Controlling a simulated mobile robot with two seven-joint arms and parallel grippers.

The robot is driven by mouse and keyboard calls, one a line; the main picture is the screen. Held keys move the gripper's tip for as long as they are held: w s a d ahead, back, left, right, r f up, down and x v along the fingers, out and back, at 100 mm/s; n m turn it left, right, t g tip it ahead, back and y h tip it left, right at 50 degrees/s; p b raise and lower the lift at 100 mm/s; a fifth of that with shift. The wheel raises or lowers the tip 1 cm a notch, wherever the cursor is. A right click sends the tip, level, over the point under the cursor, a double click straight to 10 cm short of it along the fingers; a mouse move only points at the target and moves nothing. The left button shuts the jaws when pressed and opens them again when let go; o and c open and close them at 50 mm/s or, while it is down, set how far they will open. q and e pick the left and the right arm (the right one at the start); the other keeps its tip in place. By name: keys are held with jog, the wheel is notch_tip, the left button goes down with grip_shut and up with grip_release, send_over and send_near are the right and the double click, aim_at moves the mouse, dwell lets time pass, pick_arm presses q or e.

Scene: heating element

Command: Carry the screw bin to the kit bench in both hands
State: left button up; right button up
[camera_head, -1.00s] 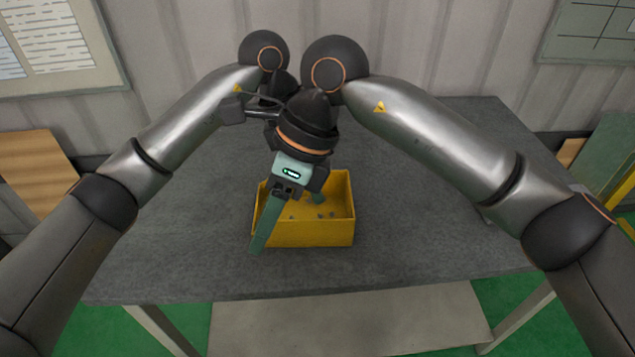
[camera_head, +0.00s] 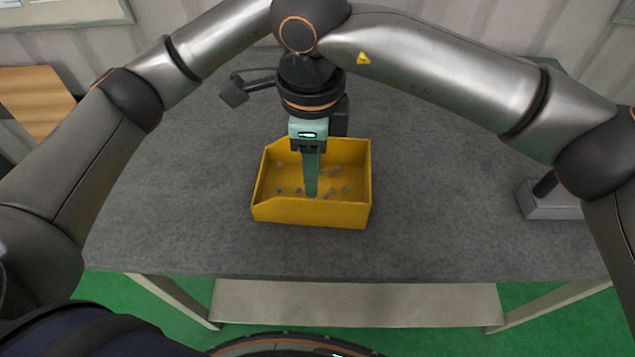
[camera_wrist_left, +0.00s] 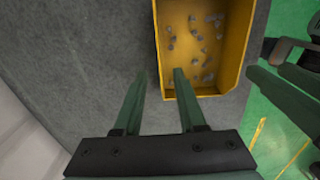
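The yellow screw bin (camera_head: 310,212) stands on the grey table with several small screws inside, and its end also shows in the left wrist view (camera_wrist_left: 243,35). My right gripper (camera_head: 311,190) points down and overlaps the bin in the head view. Its height above the bin floor and its finger gap cannot be told. My left gripper is hidden behind the right wrist in the head view. In the left wrist view my left gripper (camera_wrist_left: 160,80) is open and empty, with one finger over the bin's end and the other over the table.
The grey table (camera_head: 440,220) is clear on both sides of the bin. A grey block with a dark post (camera_head: 548,200) stands at its right. A lower shelf (camera_head: 355,303) and green floor (camera_head: 110,292) lie below the front edge. A wooden panel (camera_head: 35,98) is at far left.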

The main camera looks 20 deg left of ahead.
aim_at(314, 224)
pick_arm(q)
notch_tip(314, 224, down, 11)
jog(key=shift+f, duration=0.2)
pick_arm(e)
notch_tip(314, 224, down, 11)
jog(key=shift+f, duration=0.2)
pick_arm(q)
grip_shut()
pick_arm(e)
grip_shut()
pick_arm(q)
jog(key=shift+w, duration=0.1)
dwell(0.6)
